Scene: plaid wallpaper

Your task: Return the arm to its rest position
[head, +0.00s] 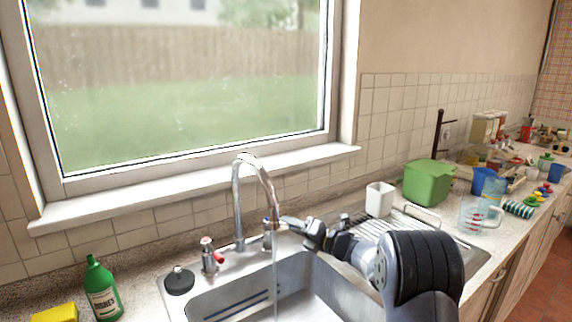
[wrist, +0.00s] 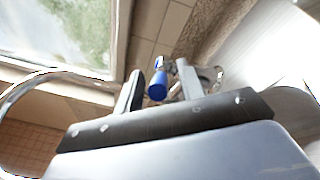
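My arm reaches in from the lower right of the head view, over the sink. My gripper (head: 284,222) is beside the faucet (head: 240,195), close to the blue-marked tap handle (head: 267,224). In the wrist view my gripper's fingers (wrist: 160,78) stand apart, with the blue tap knob (wrist: 157,90) seen in the gap between them. I see no finger closed on it; whether one touches it I cannot tell. A thin stream of water (head: 275,275) falls from the spout into the steel sink (head: 235,283).
A red-marked tap (head: 209,256) and a black plug (head: 179,281) are left of the faucet. A green bottle (head: 103,290) and yellow sponge (head: 56,313) stand farther left. A white cup (head: 380,199), green bin (head: 429,183) and measuring jug (head: 478,215) are at right. The window sill is clear.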

